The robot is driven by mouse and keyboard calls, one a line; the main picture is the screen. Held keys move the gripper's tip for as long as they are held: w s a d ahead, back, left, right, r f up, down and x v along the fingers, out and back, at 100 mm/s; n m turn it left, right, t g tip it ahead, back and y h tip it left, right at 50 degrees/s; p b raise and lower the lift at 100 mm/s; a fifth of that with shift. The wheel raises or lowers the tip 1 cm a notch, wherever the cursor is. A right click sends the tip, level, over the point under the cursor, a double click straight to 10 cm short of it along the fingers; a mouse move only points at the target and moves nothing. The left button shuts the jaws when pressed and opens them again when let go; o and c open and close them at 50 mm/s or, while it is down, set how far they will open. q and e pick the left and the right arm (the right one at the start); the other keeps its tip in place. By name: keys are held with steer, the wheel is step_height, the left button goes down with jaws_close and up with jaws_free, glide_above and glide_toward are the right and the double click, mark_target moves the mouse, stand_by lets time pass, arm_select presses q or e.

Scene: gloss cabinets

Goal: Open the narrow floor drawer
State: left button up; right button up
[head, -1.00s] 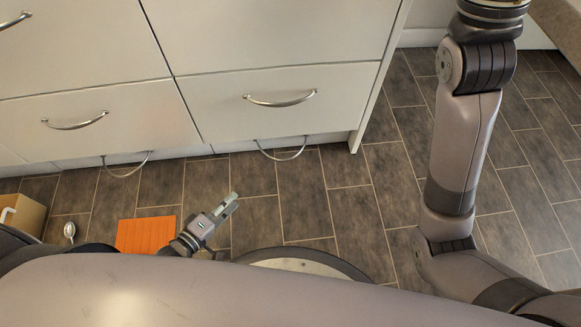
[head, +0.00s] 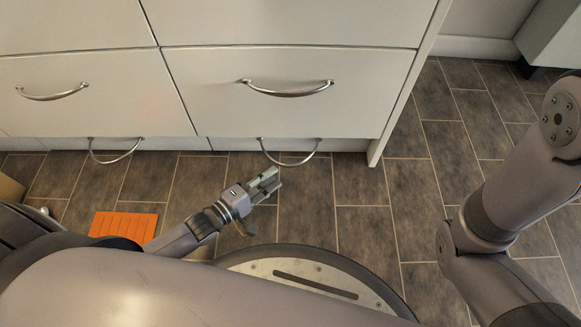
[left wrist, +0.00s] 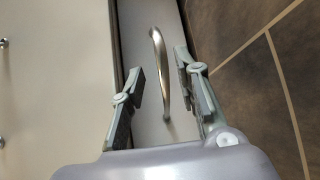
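Two low drawers with curved metal handles run along the floor under the cabinet in the head view. The right floor drawer's front (head: 330,145) is a thin pale strip, and its handle (head: 290,163) hangs low over the tiles. It looks shut. My left gripper (head: 268,183) is open just in front of this handle. In the left wrist view, the handle (left wrist: 158,62) appears between the two spread fingers, with a gap on both sides. The left floor drawer's handle (head: 115,158) is farther left. My right gripper is out of view.
Larger drawers stand above, with a handle (head: 288,92) on the right one. An orange mat (head: 124,226) lies on the tiled floor at the left. A pale box edge (head: 8,188) is at the far left. Floor right of the cabinet is clear.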

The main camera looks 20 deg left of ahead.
mark_target(290, 163)
arm_select(q)
steer(key=b+x, duration=0.3)
steer(key=x, duration=0.3)
steer(key=shift+w+d+f, duration=0.15)
steer(key=shift+w+f, duration=0.05)
steer(key=shift+w, duration=0.05)
steer(key=shift+b+x, duration=0.45)
steer(key=shift+x, duration=0.35)
steer(key=shift+r, duration=0.15)
jaws_close()
